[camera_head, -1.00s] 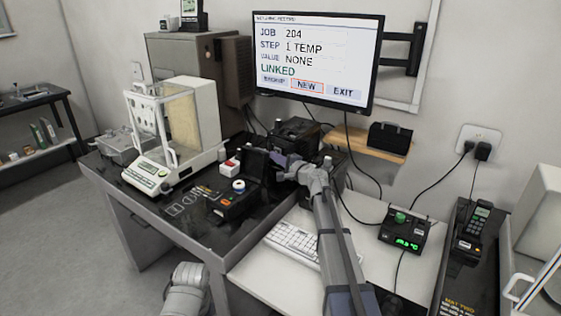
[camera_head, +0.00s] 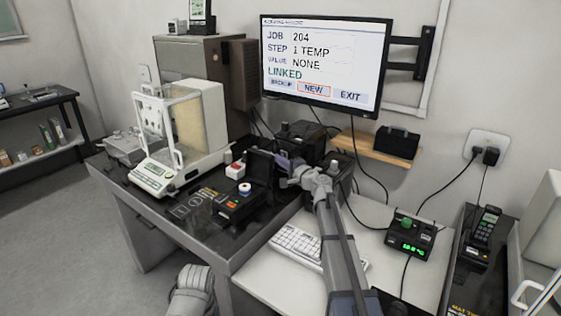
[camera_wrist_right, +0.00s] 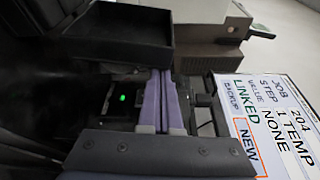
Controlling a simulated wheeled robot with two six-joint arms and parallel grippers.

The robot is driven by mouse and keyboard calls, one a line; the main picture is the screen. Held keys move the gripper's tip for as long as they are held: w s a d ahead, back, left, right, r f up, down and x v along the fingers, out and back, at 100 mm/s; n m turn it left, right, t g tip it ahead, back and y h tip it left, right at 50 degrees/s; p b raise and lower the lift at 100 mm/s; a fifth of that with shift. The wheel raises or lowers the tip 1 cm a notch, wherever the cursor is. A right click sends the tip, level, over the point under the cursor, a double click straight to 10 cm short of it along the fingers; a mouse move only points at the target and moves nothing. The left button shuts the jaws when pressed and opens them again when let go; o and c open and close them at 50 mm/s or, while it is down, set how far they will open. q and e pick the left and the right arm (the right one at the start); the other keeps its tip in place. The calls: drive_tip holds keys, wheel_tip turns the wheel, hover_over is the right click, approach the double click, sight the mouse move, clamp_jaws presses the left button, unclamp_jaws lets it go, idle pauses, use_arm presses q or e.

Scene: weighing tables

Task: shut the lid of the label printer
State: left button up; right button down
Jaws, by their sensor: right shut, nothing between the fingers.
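The label printer (camera_head: 238,210) is a black unit with an orange button and a white-and-blue roll, on the dark table. Its black lid (camera_head: 262,167) stands open, upright at the printer's back right. My right gripper (camera_head: 284,163) is shut and empty, just right of the lid; whether it touches the lid cannot be told. In the right wrist view, the purple fingers (camera_wrist_right: 160,98) are together, with a dark box-shaped part above them that looks like the lid (camera_wrist_right: 118,38). My left gripper is out of view.
A black box (camera_head: 302,135) sits behind my right gripper. A keyboard (camera_head: 297,245) lies in front, under my right arm. The monitor (camera_head: 325,62) hangs above.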

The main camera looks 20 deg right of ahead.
drive_tip(key=shift+s+a+r+n+t, duration=0.2)
drive_tip(key=shift+s+a+n+t, duration=0.1)
drive_tip(key=shift+s+a+n, duration=0.35)
drive_tip(key=shift+s+a+f+n+y+b, duration=1.3)
drive_tip(key=shift+a+n+b, duration=0.85)
drive_tip(key=shift+n, duration=1.15)
drive_tip(key=shift+s+a+f+n+y+b, duration=1.05)
drive_tip(key=shift+s+a+n+b, duration=0.55)
drive_tip(key=shift+n+b, duration=1.4)
drive_tip(key=shift+s+a+f+n+y+b, duration=1.25)
drive_tip(key=shift+a+n+b, duration=0.75)
drive_tip(key=shift+n, duration=1.65)
drive_tip(key=shift+s+d, duration=0.1)
drive_tip(key=shift+s, duration=0.05)
drive_tip(key=shift+r, duration=0.15)
wheel_tip(320, 180, up, 10)
drive_tip(key=p, duration=0.9)
drive_tip(key=shift+p, duration=0.4)
